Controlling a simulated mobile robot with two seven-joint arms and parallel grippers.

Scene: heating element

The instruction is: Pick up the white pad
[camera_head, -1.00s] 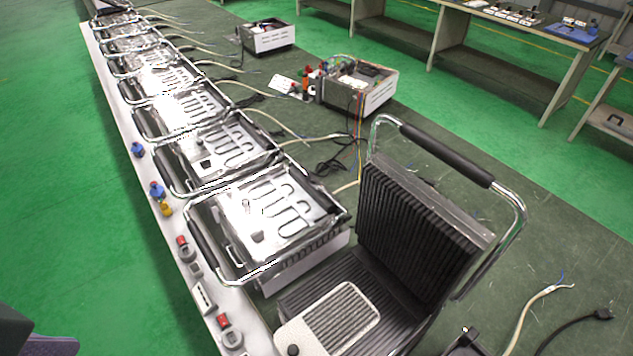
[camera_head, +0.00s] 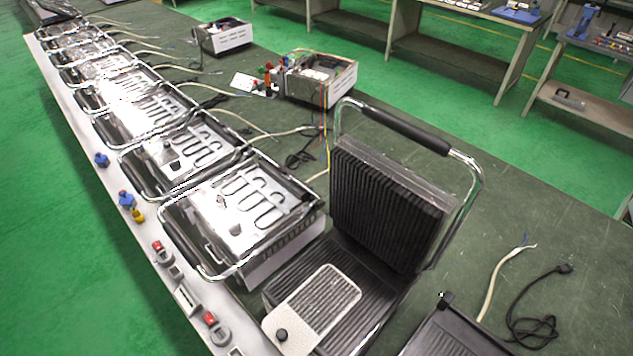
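A white pad (camera_head: 296,322) with a ribbed grey middle and a round black knob near its lower left end lies on the lower plate of an open contact grill (camera_head: 394,208). The grill's ribbed lid stands raised behind the pad, with a black handle on a chrome bar. The pad's lower edge comes close to the bottom of the picture. Neither of my grippers shows in the head view.
A row of grills with exposed heating elements (camera_head: 247,205) runs to the far left along the green bench (camera_head: 560,225). Red-topped switches (camera_head: 213,324) line its white front strip. Cables (camera_head: 535,325) and a dark tray (camera_head: 455,335) lie at the right. An open electrical box (camera_head: 318,78) stands behind.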

